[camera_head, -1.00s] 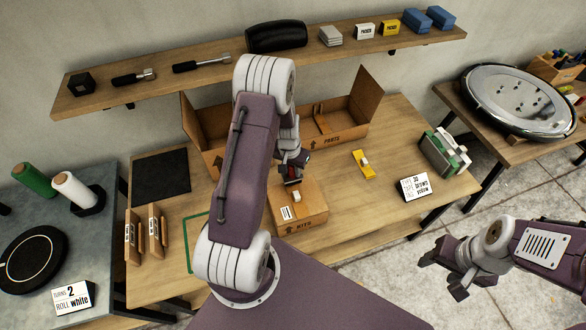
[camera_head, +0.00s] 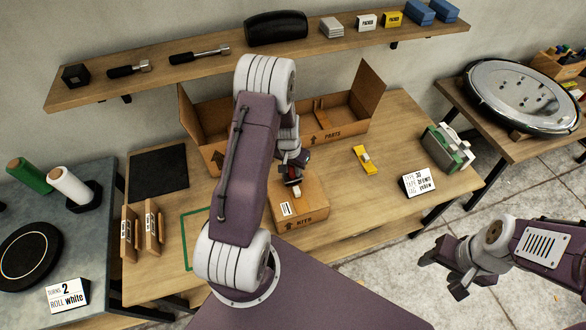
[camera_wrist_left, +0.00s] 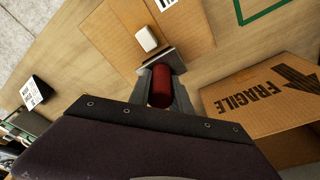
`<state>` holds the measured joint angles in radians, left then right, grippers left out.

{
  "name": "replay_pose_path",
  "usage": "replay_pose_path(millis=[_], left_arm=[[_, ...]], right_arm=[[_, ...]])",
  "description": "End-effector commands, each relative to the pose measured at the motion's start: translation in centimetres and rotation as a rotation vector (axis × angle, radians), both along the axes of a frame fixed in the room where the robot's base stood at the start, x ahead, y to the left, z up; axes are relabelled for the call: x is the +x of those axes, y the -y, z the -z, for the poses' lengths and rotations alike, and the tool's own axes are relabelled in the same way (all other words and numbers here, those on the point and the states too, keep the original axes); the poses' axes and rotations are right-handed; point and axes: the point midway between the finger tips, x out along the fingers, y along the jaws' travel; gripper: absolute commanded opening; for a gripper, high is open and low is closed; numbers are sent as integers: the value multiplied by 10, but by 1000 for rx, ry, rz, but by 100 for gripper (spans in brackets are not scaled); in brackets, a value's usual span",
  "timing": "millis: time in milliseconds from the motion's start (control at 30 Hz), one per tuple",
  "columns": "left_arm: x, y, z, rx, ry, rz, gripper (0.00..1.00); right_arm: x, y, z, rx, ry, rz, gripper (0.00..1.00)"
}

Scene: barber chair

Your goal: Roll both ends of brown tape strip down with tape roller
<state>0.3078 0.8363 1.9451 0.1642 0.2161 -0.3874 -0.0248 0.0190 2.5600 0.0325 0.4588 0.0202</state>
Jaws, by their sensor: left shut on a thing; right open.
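My left gripper (camera_head: 292,170) is shut on the red handle of the tape roller (camera_wrist_left: 160,87). A small white piece that looks like the roller's head shows beyond the fingers in the left wrist view, over the cardboard box marked KITS (camera_head: 312,208). Contact with the box top is unclear. A brown tape strip does not stand out clearly against the brown box; my left arm and gripper hide part of the box. My right gripper (camera_head: 447,268) is open and empty at the lower right, off the table edge.
An open PARTS box (camera_head: 338,134) stands behind the KITS box. A yellow tool (camera_head: 364,160), a sign card (camera_head: 419,182) and a green-and-white dispenser (camera_head: 448,148) are on the right. Brown upright pieces (camera_head: 153,228) stand left.

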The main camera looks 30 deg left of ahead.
Motion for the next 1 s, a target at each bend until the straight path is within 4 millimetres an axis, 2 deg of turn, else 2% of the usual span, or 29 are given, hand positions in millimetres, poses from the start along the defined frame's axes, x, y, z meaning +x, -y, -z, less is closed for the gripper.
replay_pose_path(millis=[1000], left_arm=[[0, 0, 8, 0, -1, 0, 0]], right_arm=[[0, 0, 7, 0, 0, 0, 55]])
